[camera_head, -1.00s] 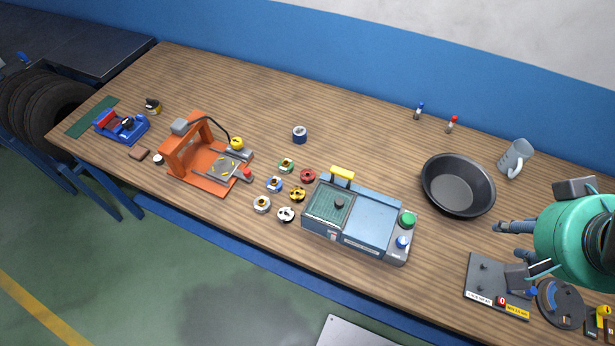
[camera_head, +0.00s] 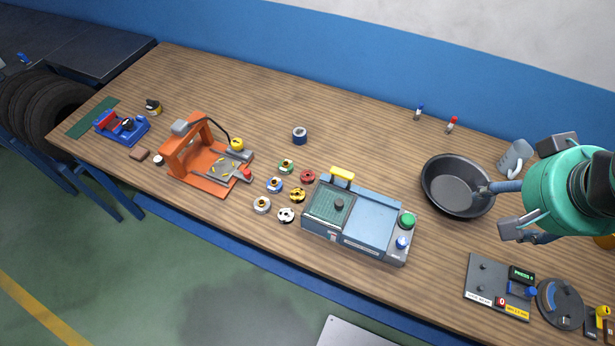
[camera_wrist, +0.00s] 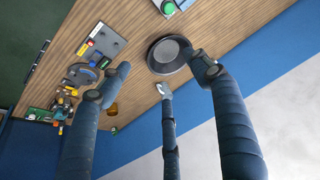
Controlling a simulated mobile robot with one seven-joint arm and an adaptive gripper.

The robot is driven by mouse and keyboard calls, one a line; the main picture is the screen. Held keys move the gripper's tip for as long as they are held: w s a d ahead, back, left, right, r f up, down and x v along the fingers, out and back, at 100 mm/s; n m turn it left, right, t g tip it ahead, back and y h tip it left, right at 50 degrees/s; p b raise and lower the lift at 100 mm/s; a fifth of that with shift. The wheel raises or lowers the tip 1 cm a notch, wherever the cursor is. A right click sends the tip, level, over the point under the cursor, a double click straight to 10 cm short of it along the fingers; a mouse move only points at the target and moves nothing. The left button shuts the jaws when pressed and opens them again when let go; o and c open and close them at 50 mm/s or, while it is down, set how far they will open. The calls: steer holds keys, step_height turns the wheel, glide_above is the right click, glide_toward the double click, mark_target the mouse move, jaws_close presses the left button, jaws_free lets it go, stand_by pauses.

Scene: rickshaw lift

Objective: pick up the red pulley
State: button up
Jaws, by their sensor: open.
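The red pulley (camera_head: 308,176) lies on the wooden workbench (camera_head: 350,125), in a cluster of small pulleys left of the blue-grey machine with the yellow handle. It is not visible in the wrist view. My gripper (camera_head: 492,211) is open and empty at the right, with one finger over the black pan and another near its right side. It is far to the right of the red pulley, with the machine and pan between them. In the wrist view my gripper (camera_wrist: 158,68) shows spread dark fingers with nothing between them.
The blue-grey machine (camera_head: 370,222) stands right of the pulleys. The black pan (camera_head: 450,195) and mug (camera_head: 514,160) are near my gripper. An orange frame (camera_head: 200,165) stands left of the pulleys. The bench's back middle is clear.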

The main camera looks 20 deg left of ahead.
steer(key=w+a+f+g, duration=0.2)
steer(key=w+a, duration=0.8)
steer(key=w, duration=0.2)
steer(key=n+g+p, duration=0.2)
steer(key=n+g, duration=0.1)
glide_above(307, 175)
step_height(307, 175, down, 29)
steer(key=shift+r, duration=0.2)
steer(key=shift+f, duration=0.15)
steer(key=shift+f+b, duration=0.55)
steer(key=shift+f, duration=3.6)
steer(key=shift+f, duration=0.1)
